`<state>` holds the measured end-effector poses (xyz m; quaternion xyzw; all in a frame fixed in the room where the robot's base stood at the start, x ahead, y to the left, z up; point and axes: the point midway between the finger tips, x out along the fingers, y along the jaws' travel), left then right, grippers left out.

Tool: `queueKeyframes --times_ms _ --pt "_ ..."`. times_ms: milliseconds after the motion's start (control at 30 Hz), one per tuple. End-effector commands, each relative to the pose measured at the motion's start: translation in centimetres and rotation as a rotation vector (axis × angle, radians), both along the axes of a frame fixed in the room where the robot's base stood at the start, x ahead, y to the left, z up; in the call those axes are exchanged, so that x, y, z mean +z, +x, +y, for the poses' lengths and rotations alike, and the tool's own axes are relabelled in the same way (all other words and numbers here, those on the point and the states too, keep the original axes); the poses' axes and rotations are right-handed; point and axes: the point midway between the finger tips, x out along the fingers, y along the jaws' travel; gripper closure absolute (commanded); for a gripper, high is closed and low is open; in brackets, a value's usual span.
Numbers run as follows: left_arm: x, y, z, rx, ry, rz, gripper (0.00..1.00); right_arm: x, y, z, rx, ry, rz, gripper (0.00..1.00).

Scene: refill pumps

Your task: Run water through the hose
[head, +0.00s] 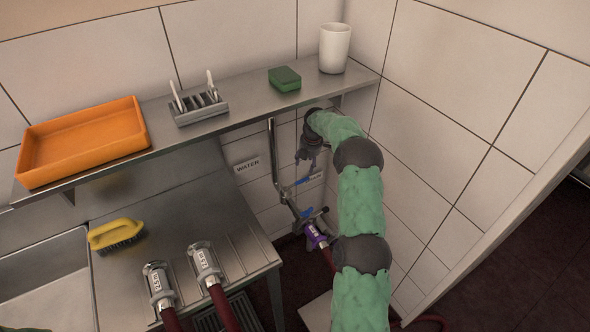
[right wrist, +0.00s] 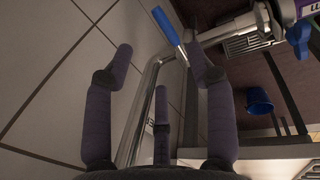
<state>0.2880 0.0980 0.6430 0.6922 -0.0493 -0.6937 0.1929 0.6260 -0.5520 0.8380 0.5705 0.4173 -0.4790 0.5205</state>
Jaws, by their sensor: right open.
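A metal pipe (head: 272,150) runs down the tiled wall to a valve with a blue handle (head: 304,213). My right gripper (head: 308,157) is just right of the pipe, above the coupling, open and empty. In the right wrist view its spread fingers (right wrist: 163,60) flank the pipe (right wrist: 138,112), with a blue lever (right wrist: 166,27) beyond the fingertips; I cannot tell any contact. The purple coupling is cut off there (right wrist: 285,12). My left gripper is out of view. No water shows.
Two hose ends (head: 160,284) (head: 206,263) and a yellow brush (head: 116,235) lie on the steel counter (head: 190,218). The shelf (head: 240,102) overhead holds an orange tray (head: 80,140), rack, green sponge and white cup. A "WATER" sign (head: 247,165) is on the wall. A blue bucket (right wrist: 258,102) stands below.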

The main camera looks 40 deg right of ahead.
Motion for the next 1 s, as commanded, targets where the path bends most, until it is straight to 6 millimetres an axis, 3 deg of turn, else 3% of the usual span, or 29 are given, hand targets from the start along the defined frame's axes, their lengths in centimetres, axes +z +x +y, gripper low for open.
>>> queueKeyframes --times_ms 167,600,1000 --pt "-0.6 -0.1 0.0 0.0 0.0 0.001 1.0 -1.8 0.2 0.1 0.001 0.002 0.003 0.44" --pt "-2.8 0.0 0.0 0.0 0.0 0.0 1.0 -8.9 1.7 -0.1 0.001 0.001 0.001 0.44" --pt "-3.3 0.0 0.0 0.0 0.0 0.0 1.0 -10.6 2.1 -0.2 0.0 0.0 0.0 0.44"
